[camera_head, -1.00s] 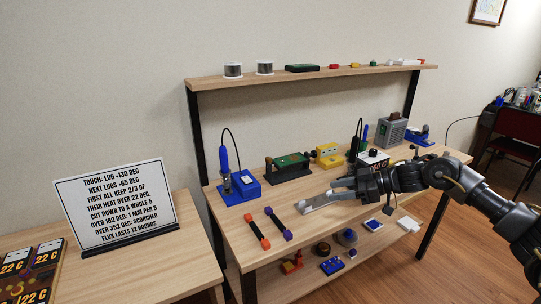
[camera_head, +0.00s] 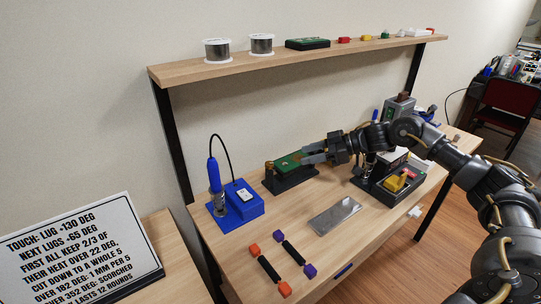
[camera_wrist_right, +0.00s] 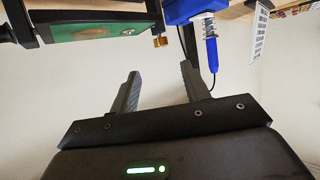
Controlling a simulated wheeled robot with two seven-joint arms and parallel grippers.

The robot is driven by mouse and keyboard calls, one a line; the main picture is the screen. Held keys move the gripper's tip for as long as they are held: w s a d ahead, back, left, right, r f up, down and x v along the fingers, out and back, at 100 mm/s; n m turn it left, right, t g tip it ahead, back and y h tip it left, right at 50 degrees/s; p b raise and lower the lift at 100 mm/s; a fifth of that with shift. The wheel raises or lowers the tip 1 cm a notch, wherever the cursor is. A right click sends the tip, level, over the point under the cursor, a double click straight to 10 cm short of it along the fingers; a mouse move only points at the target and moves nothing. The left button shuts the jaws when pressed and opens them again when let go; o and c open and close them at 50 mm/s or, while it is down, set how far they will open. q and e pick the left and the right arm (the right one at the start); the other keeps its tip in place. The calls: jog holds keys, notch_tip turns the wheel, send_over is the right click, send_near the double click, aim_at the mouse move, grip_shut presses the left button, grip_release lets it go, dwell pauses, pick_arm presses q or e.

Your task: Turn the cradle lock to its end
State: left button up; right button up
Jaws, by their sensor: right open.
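The cradle (camera_head: 291,178) is a black holder with a green board (camera_head: 287,161) on the table. A small brass knob (camera_head: 269,165), which looks like the lock, sits at its left end. In the right wrist view the brass knob (camera_wrist_right: 160,41) and the green board (camera_wrist_right: 82,28) show at the top, beyond the fingertips. My right gripper (camera_head: 310,152) reaches in from the right at the cradle's right end. Its fingers (camera_wrist_right: 160,82) are apart with nothing between them. I cannot tell whether a finger touches the board. My left gripper is out of view.
A blue soldering station (camera_head: 237,205) stands left of the cradle. A metal plate (camera_head: 336,215) and two dark rods with orange and purple ends (camera_head: 269,269) lie in front. A black stand (camera_head: 388,180) with a yellow piece stands right. A shelf (camera_head: 300,58) runs above.

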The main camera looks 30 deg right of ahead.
aim_at(272, 163)
jog(key=p+x, duration=0.1)
jog(key=x, duration=0.9)
jog(key=shift+r, duration=0.2)
jog(key=shift+w+a+f, duration=0.2)
jog(key=shift+a, duration=0.15)
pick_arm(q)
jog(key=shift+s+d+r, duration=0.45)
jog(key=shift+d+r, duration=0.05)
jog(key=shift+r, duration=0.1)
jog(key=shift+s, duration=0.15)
pick_arm(e)
jog(key=c, duration=0.7)
jog(key=shift+c, duration=1.4)
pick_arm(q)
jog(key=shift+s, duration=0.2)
